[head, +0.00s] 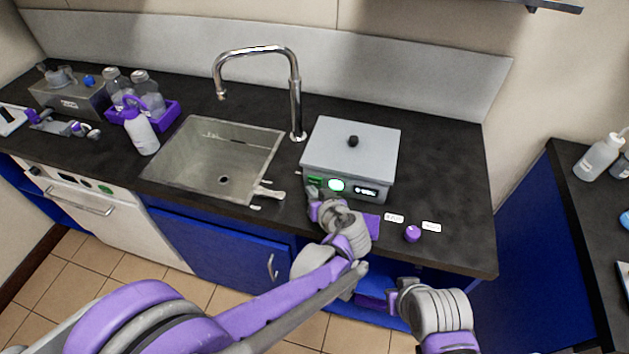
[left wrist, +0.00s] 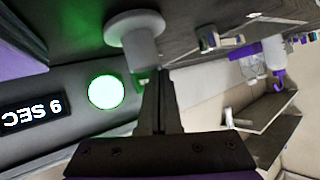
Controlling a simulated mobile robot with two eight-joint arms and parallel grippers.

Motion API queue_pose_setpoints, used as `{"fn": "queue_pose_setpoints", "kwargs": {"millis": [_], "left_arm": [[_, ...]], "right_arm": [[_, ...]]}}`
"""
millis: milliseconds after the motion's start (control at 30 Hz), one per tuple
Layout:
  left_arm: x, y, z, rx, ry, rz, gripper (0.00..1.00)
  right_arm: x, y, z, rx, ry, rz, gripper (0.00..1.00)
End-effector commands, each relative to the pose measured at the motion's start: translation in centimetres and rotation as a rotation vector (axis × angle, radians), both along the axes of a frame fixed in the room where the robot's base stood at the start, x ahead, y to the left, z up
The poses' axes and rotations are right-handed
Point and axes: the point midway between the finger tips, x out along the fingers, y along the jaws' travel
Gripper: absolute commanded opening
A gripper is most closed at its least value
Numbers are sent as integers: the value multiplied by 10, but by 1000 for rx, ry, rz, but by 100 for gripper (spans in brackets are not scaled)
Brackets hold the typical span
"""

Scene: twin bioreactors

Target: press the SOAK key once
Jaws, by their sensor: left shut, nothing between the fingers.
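A grey lidded box unit (head: 350,150) stands on the dark counter right of the sink. Its front has a small green mark (head: 315,180), a glowing white round light with a green rim (head: 336,185) and a dark display (head: 367,192). In the left wrist view the display (left wrist: 31,113) reads 9 SEC, upside down, beside the round light (left wrist: 106,92). No SOAK lettering is readable. My left gripper (head: 312,193) is shut and empty at the panel's left end; its tips (left wrist: 159,74) overlap a small green-lit part (left wrist: 142,82); contact is unclear. My right gripper (head: 393,297) hangs below the counter edge.
A sink (head: 205,160) with a tall tap (head: 296,95) lies left of the unit. A purple knob (head: 412,234) and small white labels (head: 431,227) sit at its front right. A purple caddy (head: 170,112) with bottles stands left of the sink.

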Motion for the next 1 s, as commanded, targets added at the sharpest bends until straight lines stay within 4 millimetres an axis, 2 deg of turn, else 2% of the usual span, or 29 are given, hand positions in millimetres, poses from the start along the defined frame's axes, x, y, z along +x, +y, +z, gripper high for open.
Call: {"fn": "queue_pose_setpoints", "kwargs": {"millis": [267, 700, 1000], "left_arm": [[-5, 1, 0, 0, 0, 0, 0], [-45, 14, 0, -1, 0, -1, 0], [-48, 15, 0, 0, 0, 0, 0]], "right_arm": [[0, 0, 0, 0, 0, 0, 0], [0, 0, -1, 0, 0, 0, 0], [0, 0, -1, 0, 1, 0, 0]]}}
